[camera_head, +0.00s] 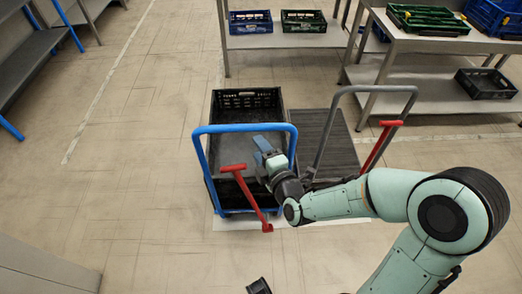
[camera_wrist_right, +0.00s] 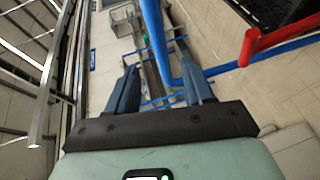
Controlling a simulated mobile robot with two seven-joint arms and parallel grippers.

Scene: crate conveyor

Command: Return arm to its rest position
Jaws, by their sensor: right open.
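My right arm reaches in from the lower right in the head view. Its right gripper (camera_head: 262,145) is over the cart with the blue handle (camera_head: 203,160), close to the handle's right part. In the right wrist view the two blue-grey fingers (camera_wrist_right: 160,88) stand apart, with nothing held between them. A blue bar shows beyond the fingers, and a red lever (camera_wrist_right: 252,45) is to their right. A black crate (camera_head: 247,97) is on the blue-handled cart, partly hidden by the handle and gripper. My left gripper is not seen.
A second cart with a grey handle (camera_head: 347,90) and bare dark deck (camera_head: 335,145) stands beside it. Red levers (camera_head: 241,185) (camera_head: 383,140) stick out from the carts. Shelves with crates (camera_head: 304,20) line the back. The left floor is clear.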

